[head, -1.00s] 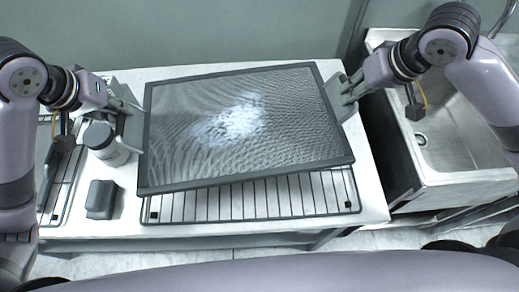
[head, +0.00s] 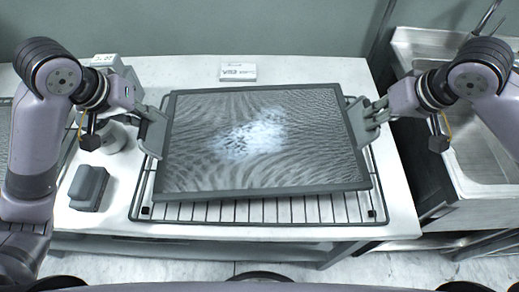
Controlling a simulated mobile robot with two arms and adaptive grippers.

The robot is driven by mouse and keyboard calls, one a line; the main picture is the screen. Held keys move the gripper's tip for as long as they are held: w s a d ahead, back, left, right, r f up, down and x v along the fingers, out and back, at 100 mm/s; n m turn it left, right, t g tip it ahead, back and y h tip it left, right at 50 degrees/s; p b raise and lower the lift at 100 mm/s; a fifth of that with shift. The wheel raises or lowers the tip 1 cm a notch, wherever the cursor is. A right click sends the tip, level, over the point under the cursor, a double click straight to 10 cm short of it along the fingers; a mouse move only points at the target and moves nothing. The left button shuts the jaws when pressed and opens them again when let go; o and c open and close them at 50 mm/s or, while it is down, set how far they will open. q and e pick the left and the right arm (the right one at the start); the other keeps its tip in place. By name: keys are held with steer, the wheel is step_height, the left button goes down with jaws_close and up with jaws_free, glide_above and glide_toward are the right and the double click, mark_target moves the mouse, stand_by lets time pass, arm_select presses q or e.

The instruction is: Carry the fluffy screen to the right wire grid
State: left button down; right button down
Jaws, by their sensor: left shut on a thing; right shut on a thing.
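The fluffy screen (head: 262,140) is a dark-framed mesh panel with a white fluffy patch in its middle. It is above the right wire grid (head: 250,212), whose front bars and edges show around it. The screen hides most of the grid, and I cannot tell whether they touch. My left gripper (head: 158,132) is shut on the screen's left edge. My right gripper (head: 362,118) is shut on its right edge.
A grey block (head: 89,188) and a partly hidden jar (head: 108,138) stand left of the grid on the white table (head: 400,205). A small white labelled box (head: 238,72) lies behind the screen. A metal sink (head: 480,155) is at the right. Part of another rack shows at far left.

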mark_target(151, 130)
arm_select(q)
steer(key=shift+f, duration=0.1)
arm_select(e)
steer(key=shift+d, duration=0.1)
